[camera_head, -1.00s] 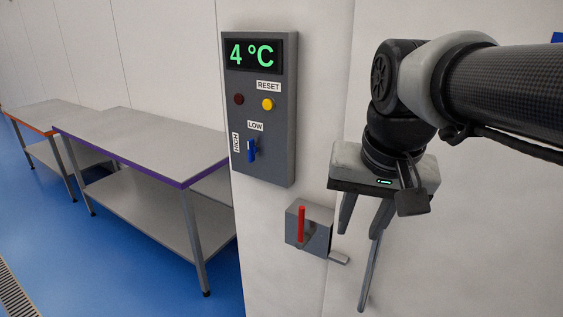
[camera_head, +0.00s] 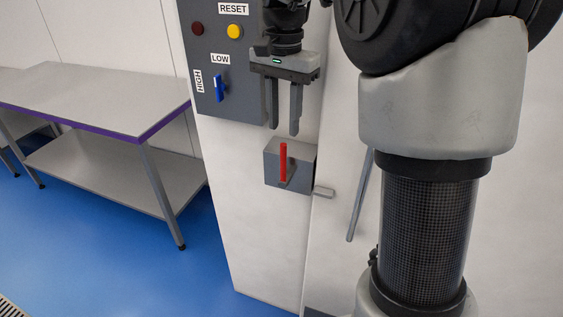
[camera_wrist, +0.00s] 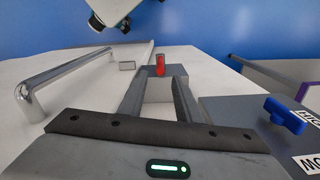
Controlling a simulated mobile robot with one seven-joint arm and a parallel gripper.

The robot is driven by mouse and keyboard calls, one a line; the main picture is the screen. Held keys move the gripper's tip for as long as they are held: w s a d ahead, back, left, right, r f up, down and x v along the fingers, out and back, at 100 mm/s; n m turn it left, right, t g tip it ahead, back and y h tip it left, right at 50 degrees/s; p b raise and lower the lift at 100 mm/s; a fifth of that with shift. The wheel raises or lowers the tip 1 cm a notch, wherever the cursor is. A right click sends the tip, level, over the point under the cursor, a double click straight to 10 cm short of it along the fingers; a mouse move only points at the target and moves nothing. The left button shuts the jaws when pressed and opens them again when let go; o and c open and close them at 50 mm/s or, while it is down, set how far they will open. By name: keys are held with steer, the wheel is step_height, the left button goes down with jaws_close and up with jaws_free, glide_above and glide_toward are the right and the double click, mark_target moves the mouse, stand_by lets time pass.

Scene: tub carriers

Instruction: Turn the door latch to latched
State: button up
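The door latch is a grey box (camera_head: 272,166) with a red handle (camera_head: 283,162) that stands upright in the head view. A small grey tab (camera_head: 323,191) sticks out at its lower right, over the door side of the seam. My gripper (camera_head: 283,131) is above the latch with its fingers pointing down, apart from the red handle. The fingers are open with nothing between them. In the wrist view the red handle (camera_wrist: 160,65) shows just beyond the gap between the fingertips (camera_wrist: 160,80).
A grey control panel (camera_head: 232,100) with a blue switch (camera_head: 220,89) is on the wall left of my gripper. A long door handle (camera_head: 359,195) is on the right, also in the wrist view (camera_wrist: 70,75). A purple-edged table (camera_head: 100,100) stands at left.

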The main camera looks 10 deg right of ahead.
mark_target(283, 179)
step_height(283, 179, down, 12)
steer(key=shift+f+b, duration=0.2)
steer(key=shift+b, duration=0.2)
jaws_close()
